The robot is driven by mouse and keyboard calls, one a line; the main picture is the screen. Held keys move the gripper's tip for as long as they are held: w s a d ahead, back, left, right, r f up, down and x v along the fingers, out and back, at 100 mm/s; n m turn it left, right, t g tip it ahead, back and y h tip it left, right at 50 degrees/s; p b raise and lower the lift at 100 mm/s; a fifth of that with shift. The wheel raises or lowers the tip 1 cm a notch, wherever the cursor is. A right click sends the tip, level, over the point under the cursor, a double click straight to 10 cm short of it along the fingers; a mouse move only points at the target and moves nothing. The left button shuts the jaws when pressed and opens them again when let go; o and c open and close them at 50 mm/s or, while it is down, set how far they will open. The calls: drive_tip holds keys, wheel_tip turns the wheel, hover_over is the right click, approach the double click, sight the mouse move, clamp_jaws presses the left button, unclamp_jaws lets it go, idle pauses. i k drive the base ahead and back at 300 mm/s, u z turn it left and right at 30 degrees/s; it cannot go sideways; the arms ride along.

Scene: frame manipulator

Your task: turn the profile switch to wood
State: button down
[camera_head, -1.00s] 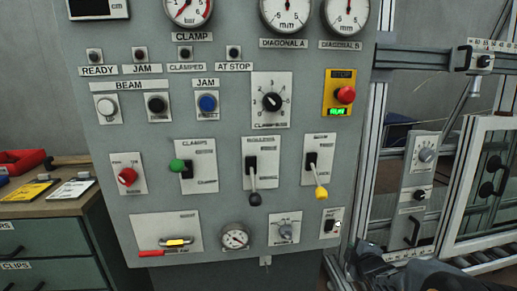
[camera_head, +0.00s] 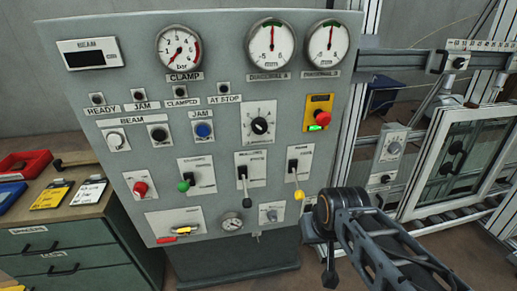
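The grey control panel (camera_head: 225,140) stands ahead of me and fills the middle of the head view. I cannot read which control is marked profile. A red knob (camera_head: 140,188) on a white plate sits at its lower left, with small unreadable marks above it. A grey knob (camera_head: 271,215) sits at the lower right. My arm reaches in from the lower right, in front of the panel's lower right corner. What looks like my gripper (camera_head: 330,276) hangs below the arm's dark round joint, well away from the red knob. Its fingers are too small and dark to judge.
Three levers, with green (camera_head: 184,186), black (camera_head: 244,201) and yellow (camera_head: 299,194) ends, stick out of the panel. A red stop button (camera_head: 323,118) is at upper right. A drawer cabinet (camera_head: 65,245) stands left. A metal frame with a window (camera_head: 465,165) stands right.

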sight(273, 215)
drive_tip(key=z, duration=1.75)
drive_tip(key=k, duration=0.85)
drive_tip(key=u, duration=1.35)
drive_tip(key=i, duration=0.5)
drive_tip(key=u, duration=0.05)
